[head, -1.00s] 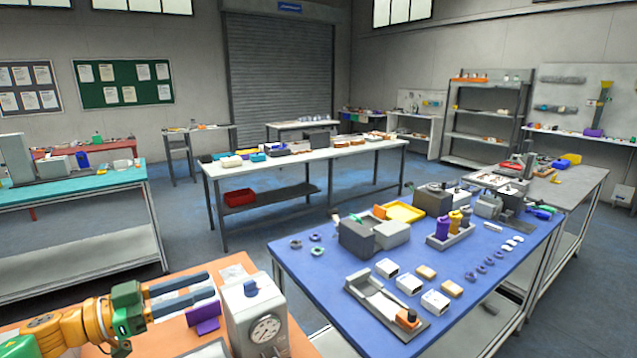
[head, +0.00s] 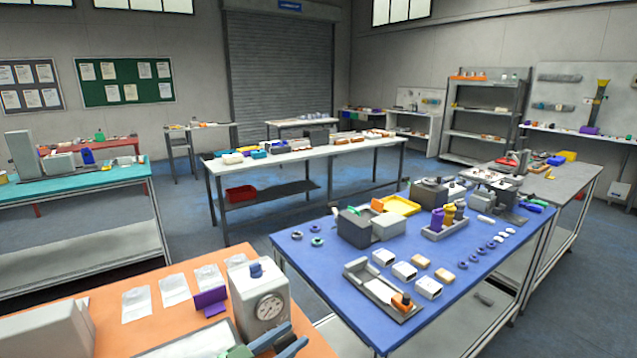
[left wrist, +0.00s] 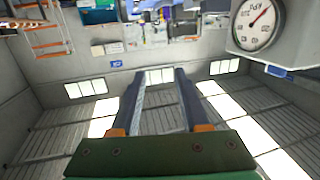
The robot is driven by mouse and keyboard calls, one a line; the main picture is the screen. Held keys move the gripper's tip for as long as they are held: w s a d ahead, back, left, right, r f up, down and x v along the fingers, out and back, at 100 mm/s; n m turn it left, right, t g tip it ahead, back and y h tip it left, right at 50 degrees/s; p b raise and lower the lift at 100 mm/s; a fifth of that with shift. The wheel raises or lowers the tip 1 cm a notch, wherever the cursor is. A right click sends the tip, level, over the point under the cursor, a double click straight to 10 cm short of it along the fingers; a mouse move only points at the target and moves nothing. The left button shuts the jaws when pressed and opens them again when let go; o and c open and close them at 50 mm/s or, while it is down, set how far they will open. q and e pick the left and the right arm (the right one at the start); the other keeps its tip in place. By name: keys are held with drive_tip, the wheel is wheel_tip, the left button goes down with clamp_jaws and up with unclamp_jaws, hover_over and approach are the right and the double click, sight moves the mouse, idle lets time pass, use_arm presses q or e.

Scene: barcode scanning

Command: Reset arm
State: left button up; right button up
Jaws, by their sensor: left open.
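My left gripper (head: 297,335) shows at the bottom edge of the head view, just in front of the light grey box with a round dial (head: 263,305) on the orange table. Its dark fingers point to the right and stand apart. In the left wrist view the fingers (left wrist: 159,74) are parallel with a clear gap and nothing between them. The dial (left wrist: 257,23) shows at the upper right of that view, beside the fingers. Most of my left arm is out of the head view. My right gripper is in neither view.
The orange table (head: 100,300) carries a purple stand (head: 210,301), several flat white pouches (head: 174,290) and a tray partly cut off below. A blue table (head: 330,280) with boxes, bottles and rings stands to the right. Blue floor lies beyond.

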use_arm(q)
drive_tip(key=s+d+f+n+y, duration=0.2)
drive_tip(key=s+f+n+y, duration=0.1)
drive_tip(key=s+f+y, duration=0.15)
drive_tip(key=s+a+f+n+g+y, duration=0.2)
drive_tip(key=s+a+f+g+y, duration=0.25)
drive_tip(key=s, duration=0.65)
drive_tip(key=s+a+f+n+g+y, duration=0.2)
drive_tip(key=s+a+f+g, duration=0.2)
drive_tip(key=s+a+f, duration=0.5)
drive_tip(key=s+f+g+b, duration=0.1)
drive_tip(key=s+f+b, duration=0.15)
drive_tip(key=f, duration=0.65)
drive_tip(key=s+f+g+b, duration=0.1)
drive_tip(key=s+f+b, duration=0.15)
drive_tip(key=f, duration=0.75)
drive_tip(key=s+a+f+b, duration=0.1)
drive_tip(key=s+f+b, duration=0.4)
drive_tip(key=s+f, duration=0.7)
wheel_tip(320, 180, down, 4)
drive_tip(key=shift+a+r+m+g+y, duration=0.2)
drive_tip(key=shift+a+m+g+y, duration=0.1)
drive_tip(key=shift+m+g, duration=0.15)
